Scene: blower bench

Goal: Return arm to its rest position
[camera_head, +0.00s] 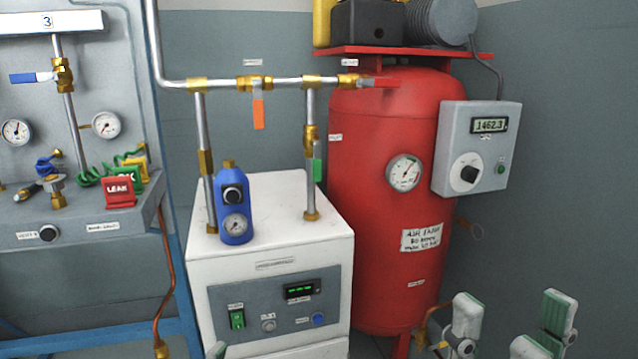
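My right gripper (512,312) is at the bottom right, in front of the grey wall. Its two pale fingers with green pads stand apart, with nothing between them. It is right of the foot of the red tank (375,220) and appears clear of it.
A grey control box (475,150) reading 1462.3 is mounted at the tank's right. Metal pipes run above. A panel bench (80,235) with gauges and a red LEAK tag fills the left. The right wall area is clear.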

